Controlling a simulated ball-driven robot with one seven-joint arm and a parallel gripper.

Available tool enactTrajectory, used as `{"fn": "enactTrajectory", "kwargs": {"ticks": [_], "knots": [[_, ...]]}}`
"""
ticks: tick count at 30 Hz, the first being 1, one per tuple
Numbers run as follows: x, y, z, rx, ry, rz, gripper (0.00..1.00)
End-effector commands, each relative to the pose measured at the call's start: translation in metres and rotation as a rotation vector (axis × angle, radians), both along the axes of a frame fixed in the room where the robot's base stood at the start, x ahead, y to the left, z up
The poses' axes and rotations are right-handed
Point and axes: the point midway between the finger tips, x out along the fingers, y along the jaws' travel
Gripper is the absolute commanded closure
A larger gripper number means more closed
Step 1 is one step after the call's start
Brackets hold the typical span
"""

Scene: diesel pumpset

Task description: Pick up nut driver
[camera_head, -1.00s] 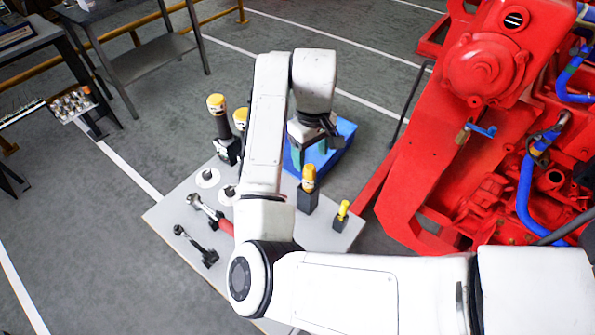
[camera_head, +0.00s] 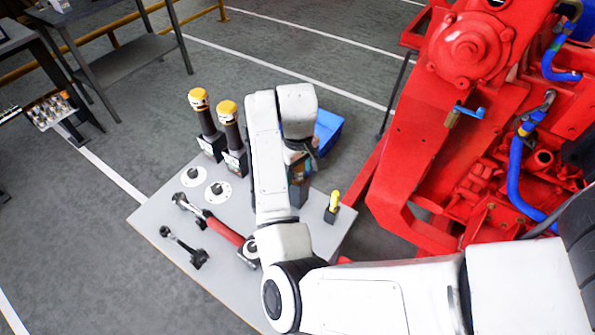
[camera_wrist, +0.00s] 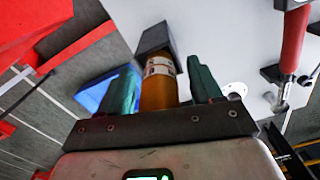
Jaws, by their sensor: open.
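The yellow-handled tool that I take for the nut driver (camera_wrist: 158,90) stands in a dark block holder (camera_wrist: 154,42) on the table. In the wrist view its handle, with a printed label band, lies between my gripper's two green fingers (camera_wrist: 161,80). The fingers are open, with a visible gap on each side of the handle. In the head view my gripper (camera_head: 299,163) is over the dark holder (camera_head: 299,194), and my arm and gripper hide most of the tool.
The light grey table (camera_head: 155,212) also bears a smaller yellow-handled tool (camera_head: 333,202), two yellow-capped tools (camera_head: 205,120) (camera_head: 232,135), a red-handled wrench (camera_head: 222,229) and a dark ratchet (camera_head: 183,246). A blue bin (camera_head: 328,130) lies behind my gripper. A red engine (camera_head: 420,150) stands at right.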

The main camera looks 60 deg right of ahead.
Motion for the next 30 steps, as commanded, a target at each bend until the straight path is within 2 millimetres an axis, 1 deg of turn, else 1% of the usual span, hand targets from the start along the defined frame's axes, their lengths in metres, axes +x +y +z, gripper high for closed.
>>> {"fn": "enactTrajectory", "kwargs": {"ticks": [5, 25, 30], "knots": [[0.0000, -0.0002, -0.0004, -0.001, 0.000, -0.001, 0.35], [-0.0001, -0.0003, 0.0000, -0.001, -0.001, -0.001, 0.99], [0.0000, -0.0003, 0.0003, -0.001, -0.001, -0.001, 1.00]]}}
